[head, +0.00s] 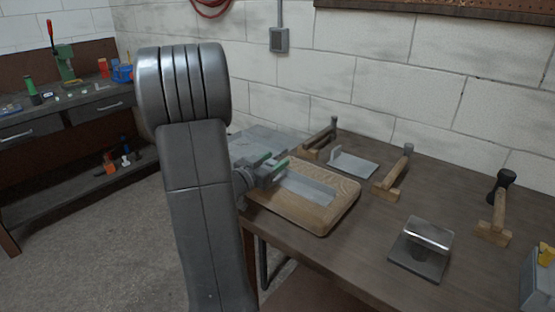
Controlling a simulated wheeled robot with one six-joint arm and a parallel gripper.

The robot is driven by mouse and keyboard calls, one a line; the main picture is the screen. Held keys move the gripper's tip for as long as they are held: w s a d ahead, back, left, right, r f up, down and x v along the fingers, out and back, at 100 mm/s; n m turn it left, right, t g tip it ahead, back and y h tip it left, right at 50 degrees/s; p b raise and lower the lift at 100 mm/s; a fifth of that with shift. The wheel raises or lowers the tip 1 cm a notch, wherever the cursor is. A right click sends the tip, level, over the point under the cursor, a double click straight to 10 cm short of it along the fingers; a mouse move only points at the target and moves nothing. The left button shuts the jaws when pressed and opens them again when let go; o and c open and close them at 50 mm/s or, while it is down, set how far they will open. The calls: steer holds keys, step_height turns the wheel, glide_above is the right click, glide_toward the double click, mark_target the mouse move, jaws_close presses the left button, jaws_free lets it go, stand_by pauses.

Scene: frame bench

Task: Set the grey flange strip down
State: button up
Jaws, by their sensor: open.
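A flat grey strip, which looks like the grey flange strip (312,188), lies on a wooden board (338,212) with rounded corners near the bench's left front edge. My gripper (274,166), with green on its fingers, is open at the left end of the strip, over the board. My arm covers the area left of the gripper. I cannot tell whether the fingers touch the strip.
A grey plate with an upright tab (353,163) lies behind the board. Wooden-handled tools (392,178) and (496,215) stand to the right. A bent metal piece (420,248) sits at the front. Bare bench (450,190) shows between them.

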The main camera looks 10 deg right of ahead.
steer(key=v, duration=1)
